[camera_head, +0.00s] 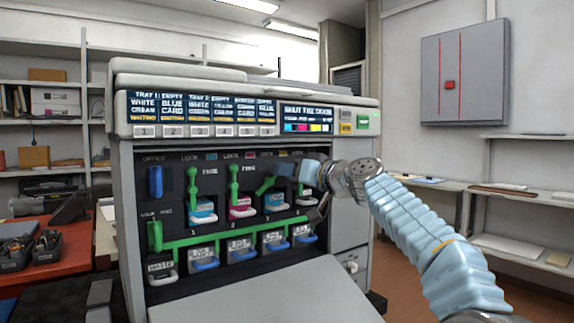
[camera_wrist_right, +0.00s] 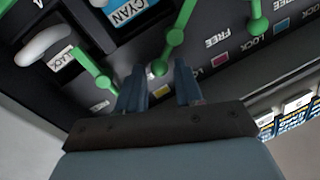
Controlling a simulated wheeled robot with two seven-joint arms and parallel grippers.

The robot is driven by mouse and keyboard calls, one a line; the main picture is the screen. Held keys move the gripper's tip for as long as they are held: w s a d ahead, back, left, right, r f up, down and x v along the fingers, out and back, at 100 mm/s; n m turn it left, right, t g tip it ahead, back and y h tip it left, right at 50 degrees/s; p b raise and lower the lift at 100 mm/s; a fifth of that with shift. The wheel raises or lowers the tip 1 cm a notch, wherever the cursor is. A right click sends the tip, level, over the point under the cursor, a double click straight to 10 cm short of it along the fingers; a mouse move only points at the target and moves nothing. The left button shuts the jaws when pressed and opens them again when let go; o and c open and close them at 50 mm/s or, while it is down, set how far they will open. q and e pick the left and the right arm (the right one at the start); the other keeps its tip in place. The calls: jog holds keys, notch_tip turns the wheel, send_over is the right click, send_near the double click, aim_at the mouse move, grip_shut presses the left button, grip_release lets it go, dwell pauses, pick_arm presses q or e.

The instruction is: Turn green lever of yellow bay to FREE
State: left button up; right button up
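The third bay from the left has a yellow mark, seen in the right wrist view (camera_wrist_right: 155,121). It holds a cartridge labelled CYAN (camera_wrist_right: 128,10). Its green lever (camera_head: 266,186) leans up and to the right in the head view, unlike the two upright levers to its left. My right gripper (camera_head: 283,172) is at the lever's upper end. In the wrist view the gripper (camera_wrist_right: 160,88) is open, with the lever's knob (camera_wrist_right: 158,68) in front of and between its fingers; contact cannot be told. The bay's FREE label is hidden. My left gripper is not in view.
Upright green levers stand at the cyan (camera_head: 193,187) and magenta (camera_head: 234,188) bays. The black bay's lever (camera_wrist_right: 95,70) is close beside my gripper. A long green bar (camera_head: 215,236) runs below the bays. The open grey door (camera_head: 265,295) lies in front.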

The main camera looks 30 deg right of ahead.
jog(key=shift+w+a, duration=0.1)
jog(key=shift+w, duration=0.15)
